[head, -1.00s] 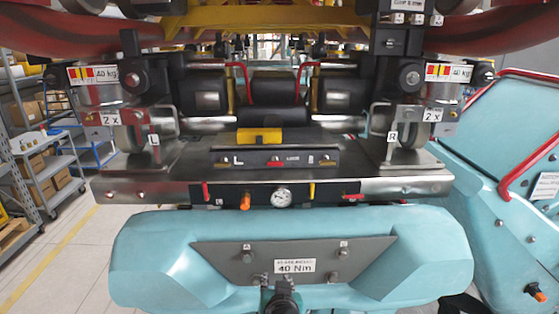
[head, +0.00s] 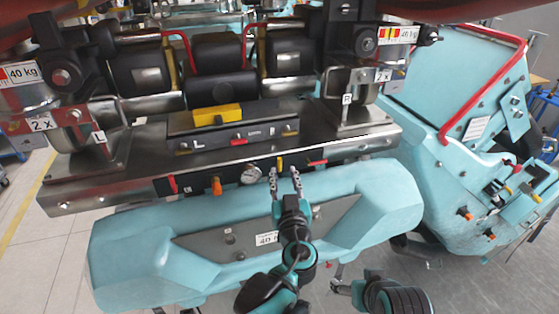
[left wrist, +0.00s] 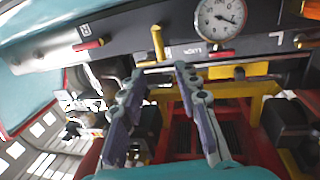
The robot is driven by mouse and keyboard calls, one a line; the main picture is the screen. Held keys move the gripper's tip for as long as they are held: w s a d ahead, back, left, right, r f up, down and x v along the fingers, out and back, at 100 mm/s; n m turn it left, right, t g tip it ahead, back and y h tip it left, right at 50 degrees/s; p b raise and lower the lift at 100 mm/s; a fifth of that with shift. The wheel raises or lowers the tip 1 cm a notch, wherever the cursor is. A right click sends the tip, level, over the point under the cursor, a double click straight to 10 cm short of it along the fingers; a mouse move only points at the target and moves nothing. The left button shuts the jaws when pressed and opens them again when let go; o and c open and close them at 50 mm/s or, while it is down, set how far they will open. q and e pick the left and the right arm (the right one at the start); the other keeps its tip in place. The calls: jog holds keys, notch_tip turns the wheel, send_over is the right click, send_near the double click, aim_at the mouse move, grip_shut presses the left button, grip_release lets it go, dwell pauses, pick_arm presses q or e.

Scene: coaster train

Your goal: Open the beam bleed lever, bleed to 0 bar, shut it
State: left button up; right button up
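A short yellow lever (head: 280,162) stands upright on the beam's dark front panel, right of a round white gauge (head: 251,174). The left wrist view shows the lever (left wrist: 158,42) and gauge (left wrist: 220,18) close up; the gauge reading is too small to tell. No legible label tells which lever is the bleed lever. My left gripper (head: 285,173) is open, its two fingertips just below the yellow lever, one to each side. In the left wrist view its fingers (left wrist: 159,75) are apart and empty.
A red lever (head: 317,163) is right of the yellow one. An orange knob (head: 217,186) and another red lever (head: 172,184) are left of the gauge. The teal padded front (head: 130,250) lies under the panel. A teal car (head: 450,130) stands at right.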

aim_at(280, 161)
pick_arm(q)
jog(key=w, duration=0.4)
jog(key=w+a, duration=0.1)
jog(key=w, duration=0.1)
jog(key=shift+f, duration=0.15)
jog(key=shift+s, duration=0.4)
jog(key=shift+w, duration=0.15)
grip_shut()
